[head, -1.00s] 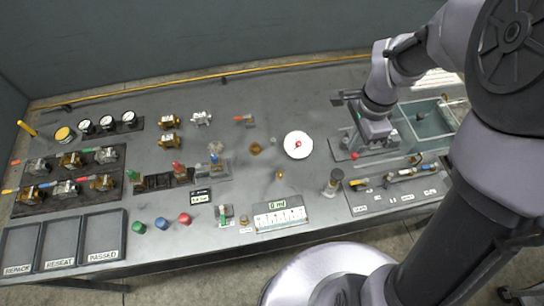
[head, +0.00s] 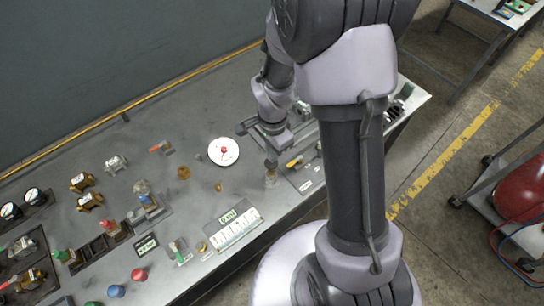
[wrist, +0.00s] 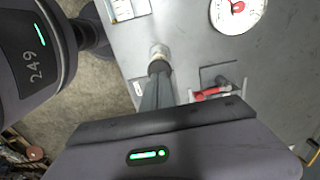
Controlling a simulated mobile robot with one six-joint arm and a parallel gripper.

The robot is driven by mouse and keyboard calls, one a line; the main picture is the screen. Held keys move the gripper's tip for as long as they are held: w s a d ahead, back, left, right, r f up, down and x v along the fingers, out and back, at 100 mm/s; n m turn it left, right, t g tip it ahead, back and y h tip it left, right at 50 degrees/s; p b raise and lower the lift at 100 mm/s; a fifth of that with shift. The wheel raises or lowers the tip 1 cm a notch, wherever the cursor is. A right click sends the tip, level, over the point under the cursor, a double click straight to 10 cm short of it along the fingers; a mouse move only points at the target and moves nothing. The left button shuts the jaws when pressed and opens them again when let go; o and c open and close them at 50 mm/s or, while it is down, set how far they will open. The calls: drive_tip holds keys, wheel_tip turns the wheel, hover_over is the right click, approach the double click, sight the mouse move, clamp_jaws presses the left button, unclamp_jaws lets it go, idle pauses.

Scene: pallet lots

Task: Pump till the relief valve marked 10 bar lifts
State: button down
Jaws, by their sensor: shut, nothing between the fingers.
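My gripper (wrist: 158,70) is shut and empty. In the wrist view it points toward a small pale cylinder (wrist: 159,52); contact cannot be told. A red-handled piece (wrist: 212,93) lies to its right. The pump cannot be identified with certainty.
Loose green, blue (head: 116,291) and red (head: 139,275) caps lie at lower left. A red tank (head: 522,188) on a cart stands on the floor at right. Brass fittings (head: 82,182) lie behind.

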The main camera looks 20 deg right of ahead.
sight(273, 164)
drive_tip(key=shift+f, duration=0.6)
drive_tip(key=shift+f, duration=0.1)
wheel_tip(273, 164, down, 4)
drive_tip(key=b, duration=0.4)
drive_tip(key=shift+s, duration=0.15)
drive_tip(key=shift+s+r, duration=0.15)
drive_tip(key=shift+r, duration=0.15)
drive_tip(key=shift+f, duration=0.1)
wheel_tip(273, 164, up, 14)
drive_tip(key=p, duration=0.6)
drive_tip(key=shift+w+r, duration=0.2)
drive_tip(key=shift+w, duration=0.15)
drive_tip(key=shift+d, duration=0.1)
